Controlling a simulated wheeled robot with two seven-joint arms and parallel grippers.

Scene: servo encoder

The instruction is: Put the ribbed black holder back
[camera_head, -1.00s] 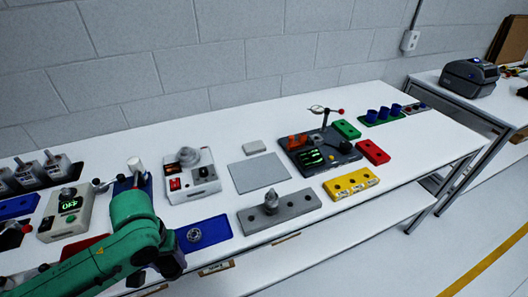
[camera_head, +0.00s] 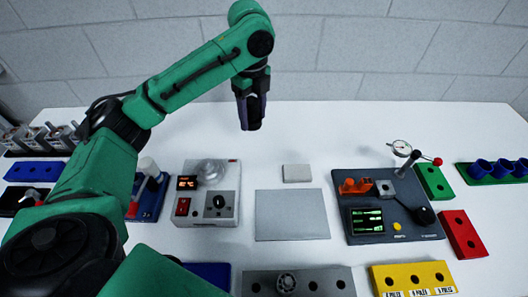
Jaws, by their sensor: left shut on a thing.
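My left gripper (camera_head: 252,118) is raised above the back of the white table, near the wall, pointing down. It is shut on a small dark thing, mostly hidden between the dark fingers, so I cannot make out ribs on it. A grey strip with holes (camera_head: 335,282) lies at the front edge. A ribbed, round grey piece (camera_head: 286,282) stands in one of its holes. A blue block (camera_head: 215,270) to its left is mostly hidden by my arm. My right gripper is not in view.
A grey mat (camera_head: 291,215) lies mid-table, with a small grey block (camera_head: 296,173) behind it. A control box (camera_head: 209,200) stands left, a dark gauge station (camera_head: 385,205) right. Yellow (camera_head: 412,277), red (camera_head: 463,234) and green (camera_head: 433,182) blocks lie right. The back strip is clear.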

